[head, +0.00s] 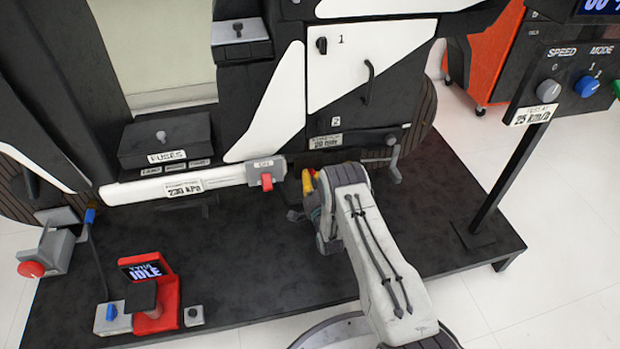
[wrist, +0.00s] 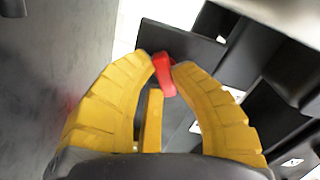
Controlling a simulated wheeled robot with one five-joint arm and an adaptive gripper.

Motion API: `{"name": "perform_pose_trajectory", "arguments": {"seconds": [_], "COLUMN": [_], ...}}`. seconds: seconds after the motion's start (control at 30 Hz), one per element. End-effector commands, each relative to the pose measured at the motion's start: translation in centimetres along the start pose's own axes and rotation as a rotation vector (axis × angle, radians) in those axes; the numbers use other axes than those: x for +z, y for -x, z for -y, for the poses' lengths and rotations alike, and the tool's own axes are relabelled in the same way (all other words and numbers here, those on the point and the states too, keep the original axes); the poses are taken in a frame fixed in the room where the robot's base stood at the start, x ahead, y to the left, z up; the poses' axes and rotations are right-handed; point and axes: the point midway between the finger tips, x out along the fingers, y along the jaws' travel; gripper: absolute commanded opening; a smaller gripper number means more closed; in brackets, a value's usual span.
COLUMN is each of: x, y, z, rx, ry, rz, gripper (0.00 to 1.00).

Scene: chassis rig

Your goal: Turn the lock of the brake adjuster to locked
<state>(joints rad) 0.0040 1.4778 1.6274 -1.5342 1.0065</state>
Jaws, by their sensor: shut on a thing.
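In the wrist view, the two yellow fingers of my gripper (wrist: 163,68) close in from both sides on a small red lever (wrist: 165,73), which looks like the lock. The lever is next to a dark flat plate (wrist: 180,48). In the head view, my gripper (head: 308,184) is at the lower edge of the black and white chassis, below a label reading about 20 mm (head: 326,142). My arm hides most of the brake adjuster there, so I cannot read the lock's position against any marking.
A white bar (head: 215,179) with a 230 kPa label and its own red tab (head: 267,182) lies just left of my gripper. A grey bracket (head: 385,165) is to the right. A post with a speed panel (head: 535,113) stands at far right. The black platform (head: 240,260) has bare room in front.

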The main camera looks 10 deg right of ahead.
Motion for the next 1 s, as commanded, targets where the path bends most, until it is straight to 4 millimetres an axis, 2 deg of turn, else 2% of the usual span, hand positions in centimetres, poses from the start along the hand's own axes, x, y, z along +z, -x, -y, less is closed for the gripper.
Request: {"name": "perform_pose_trajectory", "arguments": {"seconds": [0.6, 1.0], "x": [-0.18, -0.24], "y": [-0.06, -0.08], "z": [0.23, 0.38], "rx": [0.000, -0.001], "ry": [0.584, 0.882], "rz": [-0.001, -0.001], "gripper": [0.00, 0.00]}}
